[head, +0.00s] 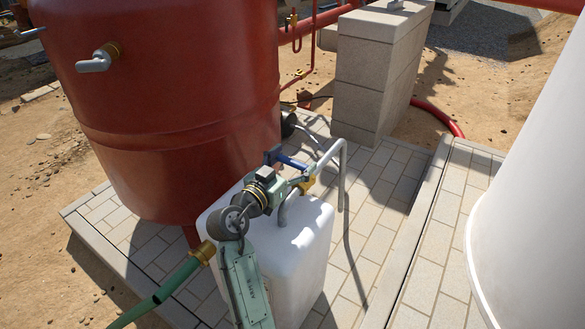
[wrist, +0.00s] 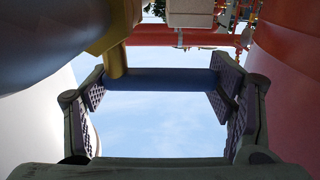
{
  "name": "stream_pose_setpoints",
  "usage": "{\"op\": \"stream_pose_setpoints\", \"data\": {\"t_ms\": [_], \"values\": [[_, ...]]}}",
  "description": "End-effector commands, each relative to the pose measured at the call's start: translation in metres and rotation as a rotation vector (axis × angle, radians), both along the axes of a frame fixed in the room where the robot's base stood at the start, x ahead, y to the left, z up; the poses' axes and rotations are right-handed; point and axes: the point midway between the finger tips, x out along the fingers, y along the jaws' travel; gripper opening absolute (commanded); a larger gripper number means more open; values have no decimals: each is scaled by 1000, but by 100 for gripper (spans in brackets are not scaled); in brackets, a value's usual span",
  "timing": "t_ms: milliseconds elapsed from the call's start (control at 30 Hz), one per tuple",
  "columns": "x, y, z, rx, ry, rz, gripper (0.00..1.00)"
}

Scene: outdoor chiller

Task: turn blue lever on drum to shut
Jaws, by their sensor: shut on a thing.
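The white drum (head: 312,248) stands on the paving in the middle of the head view. A grey metal pipe (head: 325,161) with a brass-yellow valve body (head: 306,185) rises at its top. The blue lever (head: 292,162) shows just above the valve. My gripper (head: 286,170) is at the lever, over the drum's top, and partly hides it. In the wrist view the blue lever (wrist: 160,79) spans crosswise between the two ridged finger pads of my gripper (wrist: 158,88). The gripper is shut on the lever. The yellow valve part (wrist: 116,60) is close beside the left finger.
A large red tank (head: 170,100) stands close behind and left of the drum. A concrete block pillar (head: 375,75) stands at the back. A big white cylinder (head: 540,190) is at the right. A green hose (head: 150,300) is at lower left. Paving right of the drum is clear.

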Motion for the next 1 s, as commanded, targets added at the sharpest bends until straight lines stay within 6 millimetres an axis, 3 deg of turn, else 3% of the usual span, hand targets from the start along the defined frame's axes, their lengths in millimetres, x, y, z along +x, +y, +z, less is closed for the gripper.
{"op": "stream_pose_setpoints", "data": {"t_ms": [200,233,533,867,1000], "values": [[0,0,0,-1,3,-2,15],[0,-1,0,-1,3,-2,76],[0,0,0,0,2,-2,96],[-1,0,0,1,2,-1,97],[-9,7,0,0,2,0,97]]}}
